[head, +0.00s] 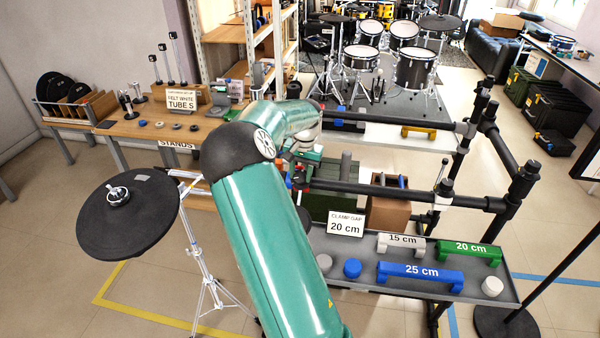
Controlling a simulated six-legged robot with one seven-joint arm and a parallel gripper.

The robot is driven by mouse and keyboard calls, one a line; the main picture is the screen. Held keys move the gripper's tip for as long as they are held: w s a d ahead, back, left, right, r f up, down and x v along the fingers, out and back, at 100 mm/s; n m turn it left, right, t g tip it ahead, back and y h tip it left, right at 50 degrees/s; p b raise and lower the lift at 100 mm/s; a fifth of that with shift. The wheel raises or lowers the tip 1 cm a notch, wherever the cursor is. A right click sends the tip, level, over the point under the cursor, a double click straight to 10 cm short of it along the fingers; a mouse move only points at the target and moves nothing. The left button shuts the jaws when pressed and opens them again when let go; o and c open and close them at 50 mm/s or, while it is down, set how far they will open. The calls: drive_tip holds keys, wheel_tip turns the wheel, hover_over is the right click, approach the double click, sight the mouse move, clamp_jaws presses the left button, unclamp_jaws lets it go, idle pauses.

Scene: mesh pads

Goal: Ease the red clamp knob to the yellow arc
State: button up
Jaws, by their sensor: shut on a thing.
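My green arm fills the middle of the head view and bends over at the elbow toward the black rack. My gripper (300,176) is small and partly hidden by my own arm, at the left end of the near black rack bar (400,193). It is shut on a small red part, which looks like the red clamp knob (289,181). The contact is too small to see clearly. Another small red part (321,106) shows at the left end of the far bar. I cannot make out the yellow arc.
A grey tray (478,265) below the bar holds a "CLAMP GAP 20 cm" card (345,224) and white, green and blue gauge blocks. A black drum pad (128,215) on a stand is at left. A wooden table (150,125) stands behind; drums are further back.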

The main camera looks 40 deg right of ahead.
drive_tip(key=m+t, duration=0.1)
drive_tip(key=m, duration=0.1)
drive_tip(key=m+t+y, duration=0.1)
drive_tip(key=shift+s+d+m+t, duration=0.15)
drive_tip(key=shift+s+m+t, duration=0.15)
drive_tip(key=shift+m, duration=0.1)
drive_tip(key=shift+s+f+m+t, duration=0.1)
drive_tip(key=shift+s+m+t, duration=0.05)
drive_tip(key=shift+m+t, duration=1.2)
drive_tip(key=shift+m, duration=0.25)
drive_tip(key=o, duration=1)
drive_tip(key=v, duration=1.3)
drive_tip(key=shift+r, duration=0.35)
